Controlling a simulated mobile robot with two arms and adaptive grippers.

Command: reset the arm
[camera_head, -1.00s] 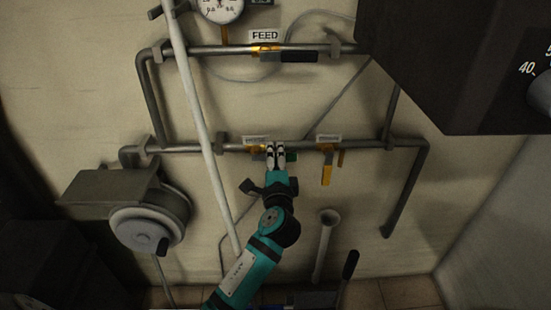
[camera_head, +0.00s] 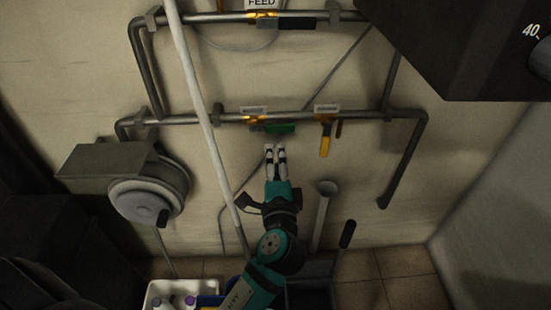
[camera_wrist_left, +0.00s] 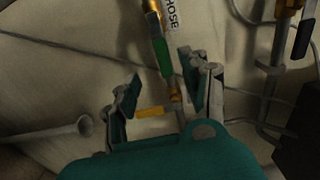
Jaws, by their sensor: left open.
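My left gripper (camera_head: 275,148) is in front of the wall, just below the lower pipe (camera_head: 180,119). Its jaws are open and empty, and they also show in the left wrist view (camera_wrist_left: 163,85). A valve with a green handle (camera_head: 280,128) sits on the lower pipe just above the fingertips, apart from them in the head view. In the left wrist view the green handle (camera_wrist_left: 162,56) lies beyond the fingers, beside a label ending in "HOSE". My right gripper is in neither view.
A valve with a yellow handle (camera_head: 325,140) hangs to the right on the same pipe. A hose reel (camera_head: 150,190) is at left, and a pale slanting pole (camera_head: 205,125) stands left of my arm. A white bin with bottles (camera_head: 152,291) is on the floor below.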

